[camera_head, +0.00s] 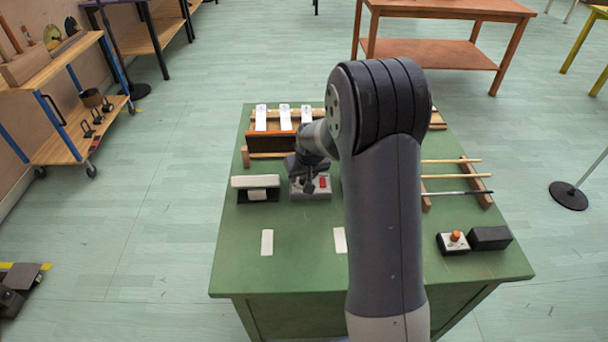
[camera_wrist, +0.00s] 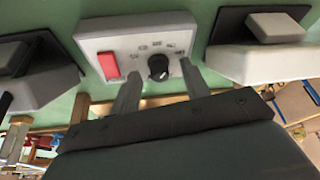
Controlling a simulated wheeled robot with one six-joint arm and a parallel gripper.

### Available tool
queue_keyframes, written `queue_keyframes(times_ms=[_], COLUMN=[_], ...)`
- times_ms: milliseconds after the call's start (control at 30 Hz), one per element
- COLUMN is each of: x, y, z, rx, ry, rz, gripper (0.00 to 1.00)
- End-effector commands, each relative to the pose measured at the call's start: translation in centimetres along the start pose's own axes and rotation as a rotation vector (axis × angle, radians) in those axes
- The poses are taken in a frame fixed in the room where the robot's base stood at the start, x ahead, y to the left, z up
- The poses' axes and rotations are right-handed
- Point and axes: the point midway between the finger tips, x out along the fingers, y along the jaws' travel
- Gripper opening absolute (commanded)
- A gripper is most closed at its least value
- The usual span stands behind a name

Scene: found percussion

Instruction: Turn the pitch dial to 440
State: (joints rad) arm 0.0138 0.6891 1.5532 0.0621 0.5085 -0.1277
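The pitch dial (camera_wrist: 158,67) is a round black knob with a light pointer mark on a grey box (camera_wrist: 110,42). Small printed marks arc around it, too blurred to read. A red rocker switch (camera_wrist: 109,65) sits beside it on the same face. My gripper (camera_wrist: 160,71) is open, one finger on each side of the dial, with gaps visible between fingers and knob. In the head view my gripper (camera_head: 307,184) is over the grey box (camera_head: 312,195), where it hides the dial; the red switch (camera_head: 323,183) shows there.
The box stands on a green table (camera_head: 300,245). A black stand with a white block (camera_head: 255,181) is close on its left. White bars (camera_head: 284,113) on a wooden frame stand behind. Rods on a rack (camera_head: 455,176) and a box with an orange button (camera_head: 455,237) are at right.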

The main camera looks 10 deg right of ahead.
Motion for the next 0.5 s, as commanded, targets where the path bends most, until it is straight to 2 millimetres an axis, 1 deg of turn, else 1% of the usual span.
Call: queue_keyframes(times_ms=[33,67,500], x=[-0.01,-0.02,-0.04], y=[-0.01,0.0,-0.01], z=[0.0,0.0,0.0], rx=[0.0,0.0,0.0], ry=[0.0,0.0,0.0], rz=[0.0,0.0,0.0], gripper=[0.42,0.4,0.04])
